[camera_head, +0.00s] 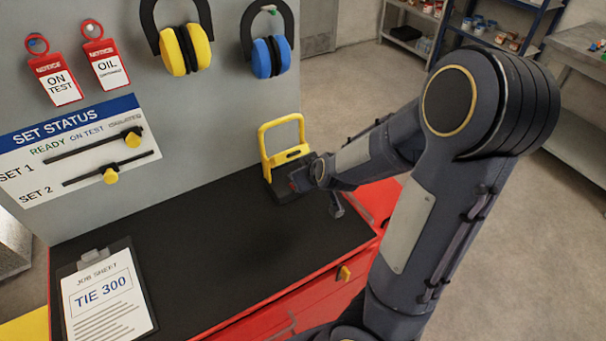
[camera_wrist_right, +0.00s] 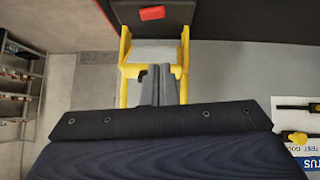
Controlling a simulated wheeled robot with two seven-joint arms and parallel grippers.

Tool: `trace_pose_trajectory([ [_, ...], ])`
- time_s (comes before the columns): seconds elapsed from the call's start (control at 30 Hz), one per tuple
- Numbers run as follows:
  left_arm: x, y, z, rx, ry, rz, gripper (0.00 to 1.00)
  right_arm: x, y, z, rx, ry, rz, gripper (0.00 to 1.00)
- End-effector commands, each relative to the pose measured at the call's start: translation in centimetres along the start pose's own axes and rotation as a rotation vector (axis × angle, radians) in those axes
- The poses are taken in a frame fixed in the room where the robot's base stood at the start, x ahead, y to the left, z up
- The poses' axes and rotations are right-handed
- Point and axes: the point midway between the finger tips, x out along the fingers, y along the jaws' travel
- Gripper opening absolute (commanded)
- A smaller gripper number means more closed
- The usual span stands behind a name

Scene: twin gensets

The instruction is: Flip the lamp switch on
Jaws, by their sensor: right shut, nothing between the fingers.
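The lamp has a yellow frame (camera_head: 282,130) and stands on a dark base at the back right of the black worktop (camera_head: 215,238). In the right wrist view the frame (camera_wrist_right: 123,55) shows as two yellow uprights, and a red switch (camera_wrist_right: 152,13) sits on the dark base (camera_wrist_right: 175,22) at the top. My right gripper (camera_wrist_right: 158,72) is shut and empty. Its fingertips appear between the uprights, short of the switch in the picture; I cannot tell whether they touch anything. In the head view my right wrist covers part of the lamp's lower right. My left gripper is out of view.
A clipboard job sheet (camera_head: 106,300) lies at the worktop's left. A grey panel behind carries yellow earmuffs (camera_head: 186,50), blue earmuffs (camera_head: 271,57), red tags and a set status board (camera_head: 75,150). The worktop's middle is clear. Red drawers (camera_head: 300,300) are below.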

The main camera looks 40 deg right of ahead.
Motion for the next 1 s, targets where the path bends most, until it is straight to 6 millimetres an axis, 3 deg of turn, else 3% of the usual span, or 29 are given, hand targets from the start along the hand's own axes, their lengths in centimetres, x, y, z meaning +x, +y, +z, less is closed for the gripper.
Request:
trace_pose_trajectory([
  [0.23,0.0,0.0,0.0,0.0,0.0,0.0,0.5,-0.5,1.1,0.3,-0.023,-0.001,0.036,0.0],
  [0.67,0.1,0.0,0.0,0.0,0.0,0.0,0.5,-0.5,1.1,0.4,-0.038,-0.002,0.042,0.0],
  [0.87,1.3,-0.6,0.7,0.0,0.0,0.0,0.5,1.6,1.2,0.7,-0.036,-0.004,0.042,0.0],
  [1.0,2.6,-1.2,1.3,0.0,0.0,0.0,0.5,4.6,1.3,0.9,-0.037,-0.005,0.042,0.0],
])
